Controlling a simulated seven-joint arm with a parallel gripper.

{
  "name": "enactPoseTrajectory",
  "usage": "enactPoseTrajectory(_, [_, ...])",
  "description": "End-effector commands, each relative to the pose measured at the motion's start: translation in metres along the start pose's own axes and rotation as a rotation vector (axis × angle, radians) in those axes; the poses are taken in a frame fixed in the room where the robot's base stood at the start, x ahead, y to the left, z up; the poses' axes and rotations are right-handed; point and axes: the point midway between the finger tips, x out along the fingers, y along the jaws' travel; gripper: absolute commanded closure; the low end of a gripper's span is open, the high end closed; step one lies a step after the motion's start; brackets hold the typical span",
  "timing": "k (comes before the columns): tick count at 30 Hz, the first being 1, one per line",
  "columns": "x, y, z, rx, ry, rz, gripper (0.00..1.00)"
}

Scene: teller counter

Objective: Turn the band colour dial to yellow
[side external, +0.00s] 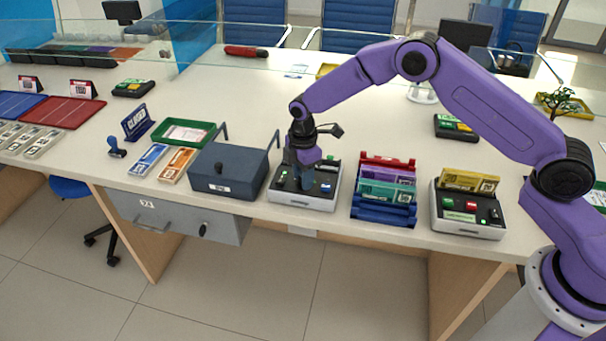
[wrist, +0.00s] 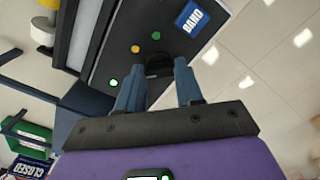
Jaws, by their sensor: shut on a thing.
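The band colour dial (wrist: 158,64) is a dark knob on the dark top panel of a grey-edged machine (side external: 300,200). A blue BAND label (wrist: 190,18) is on the same panel. In the side view my gripper (side external: 305,182) hides the dial. The knob's pointer direction cannot be made out.
A dark grey box (side external: 225,168) stands close left of the machine. A rack of coloured bundles (side external: 385,190) stands close right, then a similar machine (side external: 467,215). A green tray (side external: 187,134) lies behind the box. The counter behind the machine is mostly clear.

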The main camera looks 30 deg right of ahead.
Motion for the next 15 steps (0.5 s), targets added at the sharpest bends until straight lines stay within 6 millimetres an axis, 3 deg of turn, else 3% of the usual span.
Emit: enactPoseTrajectory(15, [-0.0006, -0.0004, -0.0005, 0.439, -0.001, -0.001, 0.94])
